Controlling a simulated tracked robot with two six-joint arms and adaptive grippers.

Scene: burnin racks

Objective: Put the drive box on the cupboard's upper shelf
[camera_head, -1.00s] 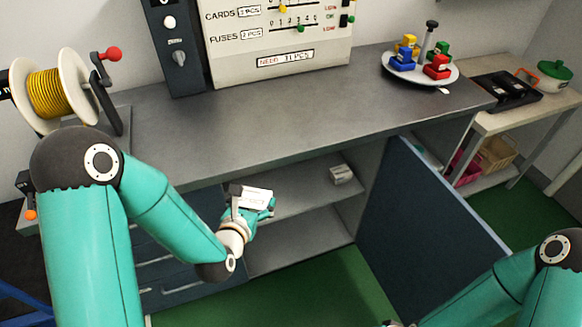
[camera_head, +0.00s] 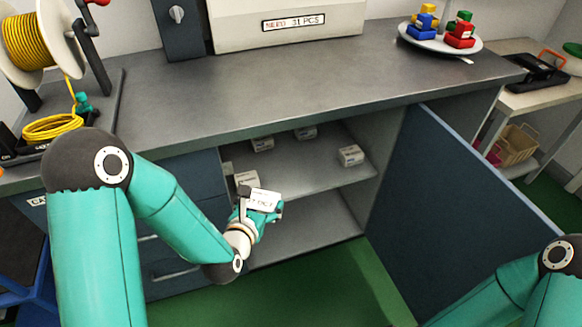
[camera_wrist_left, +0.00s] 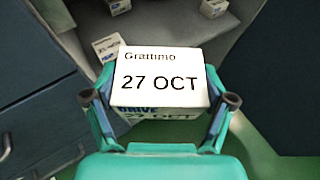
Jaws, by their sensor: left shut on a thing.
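My left gripper (camera_head: 257,213) is shut on the white drive box (camera_head: 264,200), held in front of the open cupboard. In the left wrist view the drive box (camera_wrist_left: 160,78) sits between the fingers of the left gripper (camera_wrist_left: 160,108); its label reads "Grattimo 27 OCT", with "DRIVE" on the side. The cupboard's upper shelf (camera_head: 307,178) lies behind the held box and bears several small white boxes, one of them near its right side (camera_head: 350,155). The cupboard door (camera_head: 455,205) stands open to the right. My right gripper is out of view; only part of its arm shows.
The cupboard's lower shelf (camera_head: 310,232) looks bare. The grey worktop (camera_head: 300,100) overhangs the cupboard. A cable reel (camera_head: 28,42) stands at the left and a plate (camera_head: 440,43) with coloured blocks at the right. Blue drawers (camera_head: 170,270) flank the cupboard on the left.

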